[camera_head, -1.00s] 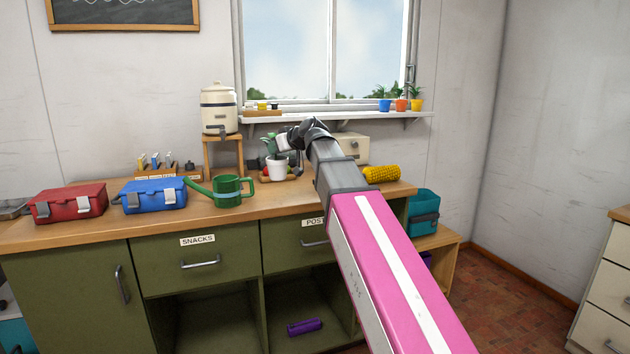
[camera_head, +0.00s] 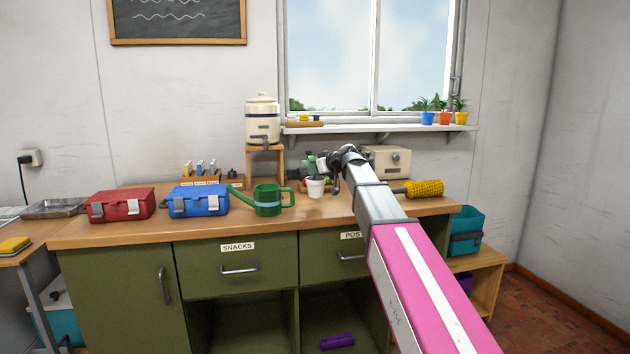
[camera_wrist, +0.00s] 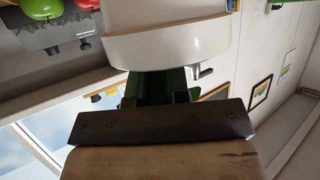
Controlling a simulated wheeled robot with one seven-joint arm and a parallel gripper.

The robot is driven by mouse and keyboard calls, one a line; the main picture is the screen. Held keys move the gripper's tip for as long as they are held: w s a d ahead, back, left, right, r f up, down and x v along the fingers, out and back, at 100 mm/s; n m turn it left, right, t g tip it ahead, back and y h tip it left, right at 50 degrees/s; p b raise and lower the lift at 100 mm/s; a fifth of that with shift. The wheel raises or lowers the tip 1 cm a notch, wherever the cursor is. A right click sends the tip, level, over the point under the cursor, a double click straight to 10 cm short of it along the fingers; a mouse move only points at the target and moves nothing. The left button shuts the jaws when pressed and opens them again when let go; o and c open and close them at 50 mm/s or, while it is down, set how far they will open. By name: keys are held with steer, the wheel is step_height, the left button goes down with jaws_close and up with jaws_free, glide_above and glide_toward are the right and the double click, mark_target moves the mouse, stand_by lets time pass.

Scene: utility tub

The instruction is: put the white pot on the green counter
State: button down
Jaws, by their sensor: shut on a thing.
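The white pot (camera_head: 315,188) with a green plant is low over the wooden top of the green counter (camera_head: 225,226), between the green watering can and my gripper (camera_head: 331,170). I cannot tell whether its base touches the top. My gripper is shut on the pot from the right and behind, with my arm reaching over the counter. The fingertips are small and partly hidden in the head view.
The green watering can (camera_head: 268,198), blue box (camera_head: 197,200) and red box (camera_head: 120,205) stand left of the pot. Fruit (camera_head: 328,183) lies close behind it. A yellow roll (camera_head: 424,188) lies at the right end. The counter's front strip is clear.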

mark_target(318, 178)
steer(key=shift+f, duration=1.85)
steer(key=shift+f, duration=0.15)
steer(key=c, duration=1.1)
jaws_free()
steer(key=v, duration=1.2)
